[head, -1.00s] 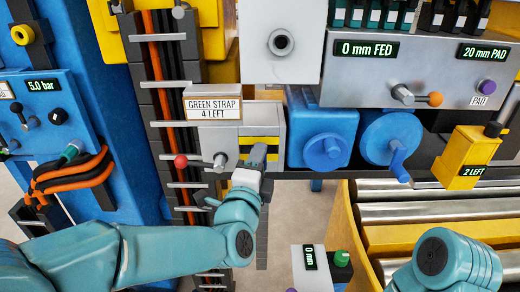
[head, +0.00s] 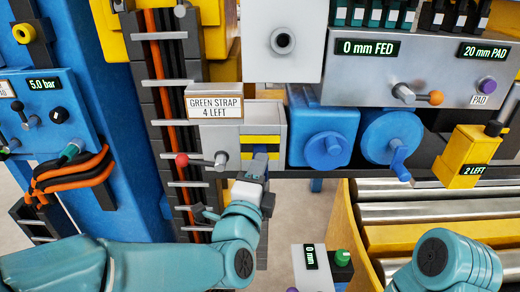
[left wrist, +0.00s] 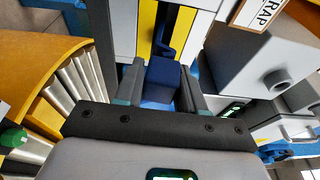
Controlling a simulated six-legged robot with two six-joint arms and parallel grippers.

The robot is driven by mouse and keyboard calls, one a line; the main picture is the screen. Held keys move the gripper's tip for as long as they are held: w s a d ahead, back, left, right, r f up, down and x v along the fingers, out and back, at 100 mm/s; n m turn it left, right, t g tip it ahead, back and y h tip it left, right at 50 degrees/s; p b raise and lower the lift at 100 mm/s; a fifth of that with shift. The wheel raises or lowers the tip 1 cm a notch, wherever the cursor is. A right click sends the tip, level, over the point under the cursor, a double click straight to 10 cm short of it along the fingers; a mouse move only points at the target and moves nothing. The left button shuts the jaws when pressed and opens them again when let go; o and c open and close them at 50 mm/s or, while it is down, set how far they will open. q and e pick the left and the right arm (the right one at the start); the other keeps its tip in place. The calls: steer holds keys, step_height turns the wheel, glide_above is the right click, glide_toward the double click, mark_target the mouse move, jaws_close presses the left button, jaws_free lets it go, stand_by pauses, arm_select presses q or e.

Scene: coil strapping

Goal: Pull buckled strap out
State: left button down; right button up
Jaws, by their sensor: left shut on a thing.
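A grey strap dispenser (head: 272,118) with a yellow and black striped front stands at mid-left under a sign (head: 214,108) reading "GREEN STRAP 4 LEFT". My left gripper (head: 257,172) is just below the striped front. In the left wrist view my left gripper (left wrist: 162,92) is shut on a blue block (left wrist: 163,78). A thin blue hooked piece (left wrist: 165,38) stands between the block and the yellow front. I cannot tell whether the block is the strap's buckle. No green strap shows clearly. My right gripper is out of view.
A red-knobbed lever (head: 200,161) sits close left of my left gripper. Blue crank wheels (head: 325,150) are to its right. A display box (head: 312,265) reading 0 mm and a roller conveyor (head: 430,215) are lower right. The panel (head: 430,70) reads 0 mm FED.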

arm_select(q)
steer(key=d+v, duration=0.2)
steer(key=v, duration=0.7)
steer(key=shift+s, duration=0.5)
steer(key=shift+s, duration=0.15)
